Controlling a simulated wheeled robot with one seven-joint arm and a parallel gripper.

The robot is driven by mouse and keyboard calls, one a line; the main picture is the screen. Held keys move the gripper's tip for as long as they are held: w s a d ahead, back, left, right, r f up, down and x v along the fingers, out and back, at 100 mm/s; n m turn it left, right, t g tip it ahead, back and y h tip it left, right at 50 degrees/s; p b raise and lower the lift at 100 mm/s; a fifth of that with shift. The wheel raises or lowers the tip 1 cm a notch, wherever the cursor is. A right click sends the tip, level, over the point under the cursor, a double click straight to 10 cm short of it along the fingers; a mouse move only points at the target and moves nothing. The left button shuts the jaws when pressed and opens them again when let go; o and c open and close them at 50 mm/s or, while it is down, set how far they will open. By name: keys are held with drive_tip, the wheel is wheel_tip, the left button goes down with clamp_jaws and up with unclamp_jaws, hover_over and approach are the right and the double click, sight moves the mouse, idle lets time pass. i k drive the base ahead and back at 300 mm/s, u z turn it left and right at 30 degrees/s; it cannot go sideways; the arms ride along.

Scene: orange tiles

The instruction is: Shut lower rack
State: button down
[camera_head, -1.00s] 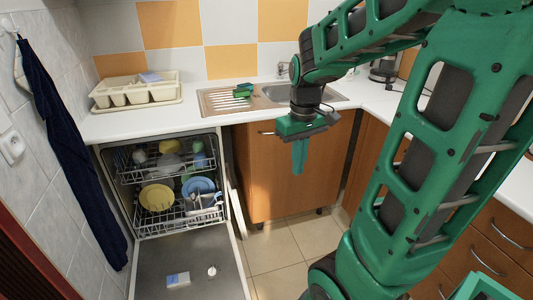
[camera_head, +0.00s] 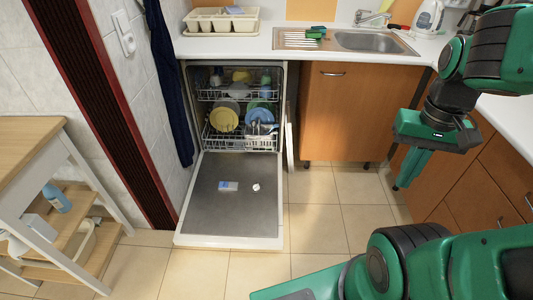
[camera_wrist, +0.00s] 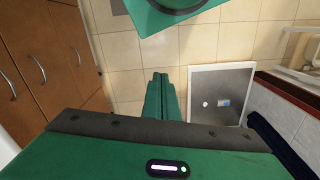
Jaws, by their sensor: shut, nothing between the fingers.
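The lower rack (camera_head: 240,143) is in the open dishwasher under the counter in the head view. It holds a yellow plate, a blue plate and other dishes, and it looks to be inside the cavity. The dishwasher door (camera_head: 235,200) lies folded down flat toward me; it also shows in the wrist view (camera_wrist: 232,82). My gripper (camera_head: 412,168) is shut and empty, pointing down to the right of the dishwasher, well apart from the rack. Its closed fingers show in the wrist view (camera_wrist: 161,96). The rack is not visible in the wrist view.
The upper rack (camera_head: 238,94) sits above the lower one. A wooden cabinet (camera_head: 352,115) and drawers (camera_head: 470,190) stand to the right. A shelf trolley (camera_head: 75,225) stands at the left. Tiled floor (camera_head: 330,225) is free before the door and cabinet.

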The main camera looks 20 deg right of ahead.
sight(229, 140)
drive_tip(key=k, duration=0.65)
drive_tip(key=u, duration=0.25)
drive_tip(key=i, duration=1.75)
drive_tip(key=z, duration=0.8)
